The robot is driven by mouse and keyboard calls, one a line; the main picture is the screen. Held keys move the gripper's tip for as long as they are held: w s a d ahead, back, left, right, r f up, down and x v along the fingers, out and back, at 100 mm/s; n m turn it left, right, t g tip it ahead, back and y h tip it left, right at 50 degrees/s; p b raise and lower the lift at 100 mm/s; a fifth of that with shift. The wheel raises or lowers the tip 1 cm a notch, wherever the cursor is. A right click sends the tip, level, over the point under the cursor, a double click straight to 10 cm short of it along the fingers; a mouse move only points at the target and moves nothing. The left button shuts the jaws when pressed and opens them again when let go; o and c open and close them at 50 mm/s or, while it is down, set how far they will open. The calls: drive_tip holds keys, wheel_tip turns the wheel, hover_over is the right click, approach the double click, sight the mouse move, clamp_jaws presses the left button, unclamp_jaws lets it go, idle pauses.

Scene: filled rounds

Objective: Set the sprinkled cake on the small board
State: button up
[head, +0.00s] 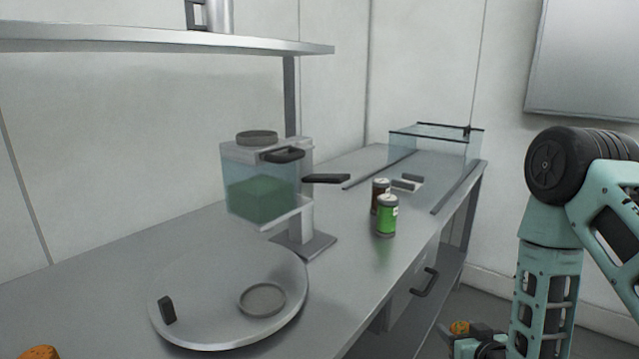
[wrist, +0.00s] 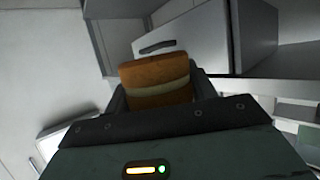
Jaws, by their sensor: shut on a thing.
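My gripper (head: 478,346) is low at the right, off the front side of the counter. It is shut on a cake (wrist: 157,82), an orange-brown piece with a pale cream band, held between the jaws in the wrist view. The cake's top (head: 459,327) also shows in the head view as a small orange patch with tiny specks; whether these are sprinkles is hard to tell. I cannot clearly identify a small board. A large round grey board (head: 215,285) lies on the counter at the lower left, far from my gripper.
On the round board are a small grey disc (head: 262,299) and a dark block (head: 167,309). A dispenser with green liquid (head: 262,195), a green can (head: 387,215) and a brown can (head: 380,194) stand behind. An orange thing (head: 38,352) is cut off at lower left.

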drive_tip(key=shift+w+d+f+m+h, duration=0.2)
drive_tip(key=shift+d+f+m+h, duration=0.3)
drive_tip(key=shift+d+f, duration=0.5)
drive_tip(key=shift+s, duration=0.1)
drive_tip(key=shift+r, duration=0.2)
